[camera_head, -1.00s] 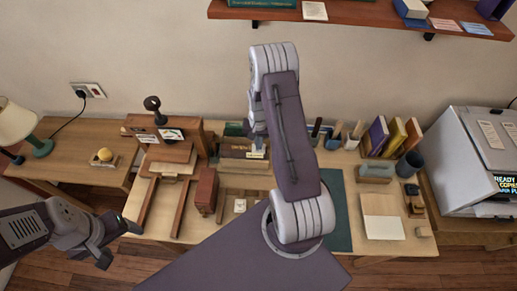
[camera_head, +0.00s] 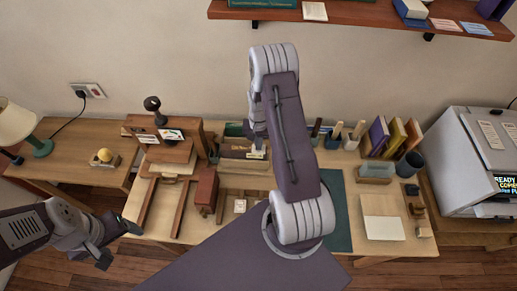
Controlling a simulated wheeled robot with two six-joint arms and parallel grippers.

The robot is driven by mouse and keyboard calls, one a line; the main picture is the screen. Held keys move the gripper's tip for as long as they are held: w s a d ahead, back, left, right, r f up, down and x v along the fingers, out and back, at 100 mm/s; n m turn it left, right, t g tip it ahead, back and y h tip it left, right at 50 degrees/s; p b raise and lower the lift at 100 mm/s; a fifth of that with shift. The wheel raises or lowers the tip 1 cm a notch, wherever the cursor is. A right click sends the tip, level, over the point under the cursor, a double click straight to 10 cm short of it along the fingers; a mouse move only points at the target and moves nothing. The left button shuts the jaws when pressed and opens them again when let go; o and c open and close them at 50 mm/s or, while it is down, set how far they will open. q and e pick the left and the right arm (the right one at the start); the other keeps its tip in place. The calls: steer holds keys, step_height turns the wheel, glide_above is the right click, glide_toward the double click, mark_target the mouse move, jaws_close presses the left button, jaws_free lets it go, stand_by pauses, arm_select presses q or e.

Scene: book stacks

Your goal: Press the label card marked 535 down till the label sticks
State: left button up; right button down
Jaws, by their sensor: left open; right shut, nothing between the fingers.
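A small pale card (camera_head: 256,155) shows at the front of a row of books (camera_head: 236,154) in the middle of the desk. Its print is too small to read, so I cannot tell whether it is marked 535. My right gripper (camera_head: 259,146) is shut with nothing in it and points down just above the card. I cannot tell whether it touches it. My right arm hides part of the books and desk behind it. My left gripper (camera_head: 119,242) is open and empty, off the desk's front left corner.
A wooden press-like stand (camera_head: 170,150) and a red-brown block (camera_head: 206,188) are left of the books. Brush handles, upright books (camera_head: 385,138) and a dark cup (camera_head: 409,163) stand to the right.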

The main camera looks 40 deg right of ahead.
steer(key=shift+r+p, duration=2.9)
steer(key=shift+r, duration=0.65)
